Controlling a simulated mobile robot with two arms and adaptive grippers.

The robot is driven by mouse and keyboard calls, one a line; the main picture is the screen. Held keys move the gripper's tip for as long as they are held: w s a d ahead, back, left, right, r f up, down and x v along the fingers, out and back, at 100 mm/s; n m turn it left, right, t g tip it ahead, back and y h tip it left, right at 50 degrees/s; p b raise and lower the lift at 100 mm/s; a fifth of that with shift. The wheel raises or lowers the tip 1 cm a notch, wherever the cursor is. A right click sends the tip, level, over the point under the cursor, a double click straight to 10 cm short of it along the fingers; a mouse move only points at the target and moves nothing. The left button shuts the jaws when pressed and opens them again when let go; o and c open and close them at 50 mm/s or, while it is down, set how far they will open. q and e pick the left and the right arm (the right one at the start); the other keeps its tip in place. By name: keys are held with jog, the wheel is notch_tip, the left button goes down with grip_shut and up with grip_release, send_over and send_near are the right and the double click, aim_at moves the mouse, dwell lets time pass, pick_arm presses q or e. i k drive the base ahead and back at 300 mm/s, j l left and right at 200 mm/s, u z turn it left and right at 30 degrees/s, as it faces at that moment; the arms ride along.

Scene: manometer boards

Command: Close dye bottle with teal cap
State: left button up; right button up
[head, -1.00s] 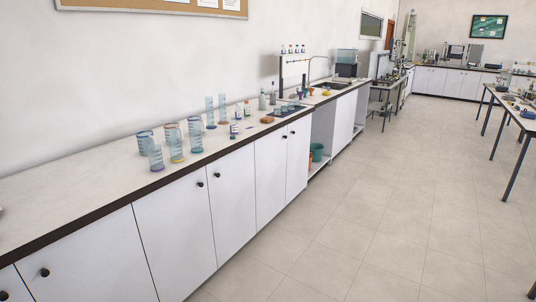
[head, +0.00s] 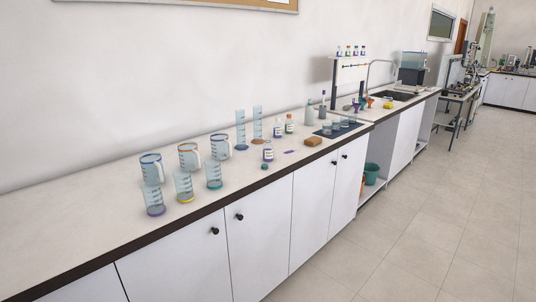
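Three small dye bottles with white labels stand on the long counter (head: 75,215). The nearest bottle (head: 268,151) is close to the front edge; its top looks purple-dark and I cannot tell whether a cap is on it. A small teal piece (head: 264,167), possibly a teal cap, lies on the counter just in front of it. Two more bottles stand behind, one with a pale top (head: 278,128) and one with an orange-red top (head: 289,125). Neither of my grippers is in view.
Several beakers and jugs (head: 185,187) stand left of the bottles, with two tall cylinders (head: 241,128) behind. A sink (head: 393,96) is beyond. The tiled floor (head: 420,250) is clear.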

aim_at(267, 147)
jog(key=i+l+u, duration=0.35)
jog(key=i+l, duration=1.4)
